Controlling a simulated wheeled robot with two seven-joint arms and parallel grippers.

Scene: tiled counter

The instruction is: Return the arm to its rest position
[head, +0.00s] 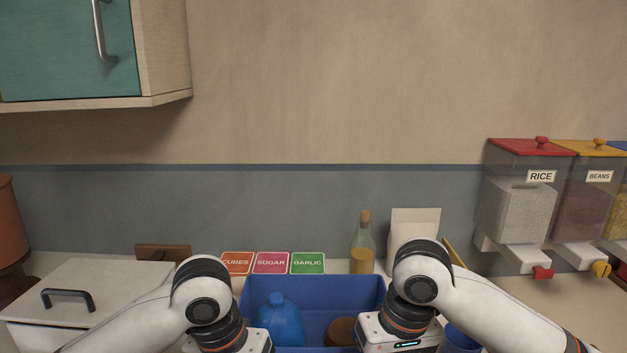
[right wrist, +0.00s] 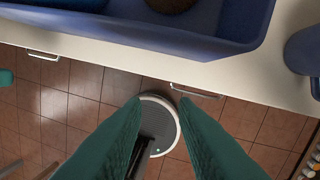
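My right arm bends down at the right of the head view, its hand (head: 400,335) in front of the blue bin's right side. In the right wrist view my right gripper (right wrist: 160,100) has two green fingers spread apart with nothing between them, pointing down past the counter's front edge over the floor. My left arm bends down at the left, its hand (head: 245,342) at the bottom edge; its fingers are out of the head view. A small teal piece at the right wrist view's left edge may be part of it.
A blue bin (head: 345,292) holds a blue jug (head: 280,318) and a brown round item (head: 341,331). A blue cup (head: 460,338) stands right of it. A bottle (head: 362,250) and dispensers (head: 525,195) stand behind. A white lidded box (head: 90,290) is left. Space above is clear.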

